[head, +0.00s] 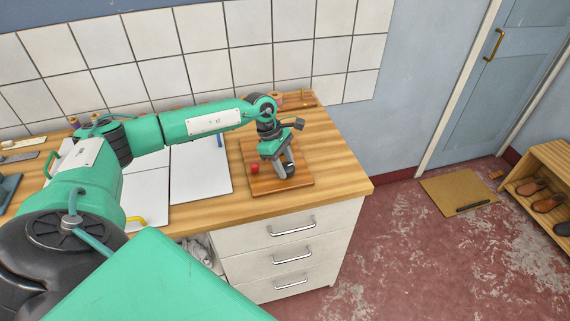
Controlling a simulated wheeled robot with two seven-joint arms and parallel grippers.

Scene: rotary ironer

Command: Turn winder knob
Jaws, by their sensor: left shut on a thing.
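My left gripper (288,170) reaches down over a brown wooden board (262,186) near the right end of the counter. It is shut on the dark winder knob (291,171), which shows only in part between and beside the fingers. The rest of the winder is mostly hidden behind the gripper and wrist. A small red part (254,168) sits on the board, left of the gripper. My right gripper is not in view.
The board lies on a wooden counter (330,178) with white drawers (290,240) below. White panels (200,172) lie left of the board. A tiled wall (215,70) stands close behind. Small wooden items (297,100) sit at the back. The counter's right end is clear.

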